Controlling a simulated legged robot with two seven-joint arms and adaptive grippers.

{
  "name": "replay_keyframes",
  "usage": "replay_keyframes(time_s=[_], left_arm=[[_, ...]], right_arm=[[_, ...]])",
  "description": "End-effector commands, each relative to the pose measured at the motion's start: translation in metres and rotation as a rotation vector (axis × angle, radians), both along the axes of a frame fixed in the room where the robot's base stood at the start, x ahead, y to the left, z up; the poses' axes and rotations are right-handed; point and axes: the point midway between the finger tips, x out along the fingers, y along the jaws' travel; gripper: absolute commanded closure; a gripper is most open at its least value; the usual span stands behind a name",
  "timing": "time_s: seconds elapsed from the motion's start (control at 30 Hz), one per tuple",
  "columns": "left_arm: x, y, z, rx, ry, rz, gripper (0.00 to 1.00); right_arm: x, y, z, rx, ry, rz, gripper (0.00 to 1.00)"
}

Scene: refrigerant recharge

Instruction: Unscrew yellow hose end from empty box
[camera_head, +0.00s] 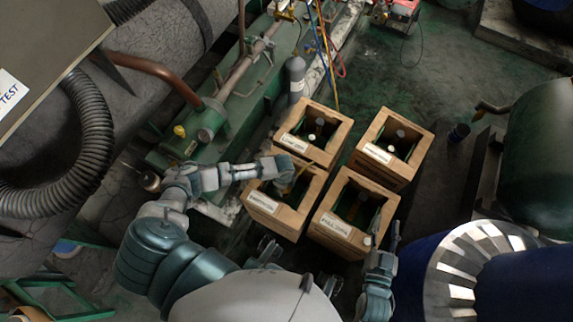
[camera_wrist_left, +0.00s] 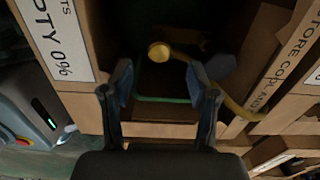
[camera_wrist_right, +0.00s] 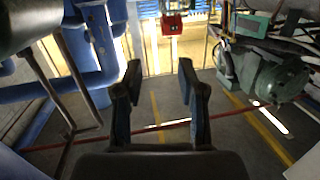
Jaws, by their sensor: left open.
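The empty box (camera_head: 283,216), a wooden crate, is the front left one of the group in the head view. Its label (camera_wrist_left: 58,40), partly cut off, reads "TY 0%" in the left wrist view. The round yellow hose end (camera_wrist_left: 159,51) shows inside the dark box, ahead of and between my left fingertips. The yellow hose (camera_wrist_left: 236,106) curves down at the right. My left gripper (camera_head: 283,173) is over this box, open, with its fingers (camera_wrist_left: 163,80) apart and nothing between them. My right gripper (camera_head: 381,244) is open and empty, low right of the boxes.
Three other labelled wooden boxes stand close by: back left (camera_head: 294,143), back right (camera_head: 375,154) and front right (camera_head: 334,231). A grey cylinder (camera_head: 295,78) stands behind them. A green machine frame (camera_head: 262,105) lies left. The dark floor (camera_head: 440,85) behind the boxes is mostly clear.

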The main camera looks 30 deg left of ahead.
Motion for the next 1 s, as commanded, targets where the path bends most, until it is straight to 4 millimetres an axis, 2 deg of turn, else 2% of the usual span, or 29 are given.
replay_keyframes(time_s=[0.03,0.37,0.77,1.0], left_arm=[[-0.001,0.0,-0.008,0.0,0.003,0.0,0.4],[-0.001,-0.007,-0.031,0.011,0.002,0.0,0.4],[-0.002,-0.001,-0.061,0.002,0.004,0.001,0.4],[0.0,-0.002,-0.056,0.006,-0.003,0.001,0.4]], right_arm=[[0.002,0.002,0.002,0.015,-0.045,0.001,0.6],[-0.002,-0.004,0.048,0.133,-0.39,-0.001,0.6],[-0.038,-0.002,0.097,0.258,-0.807,-0.012,0.6],[-0.039,-0.006,0.105,0.263,-0.813,-0.012,0.6]])
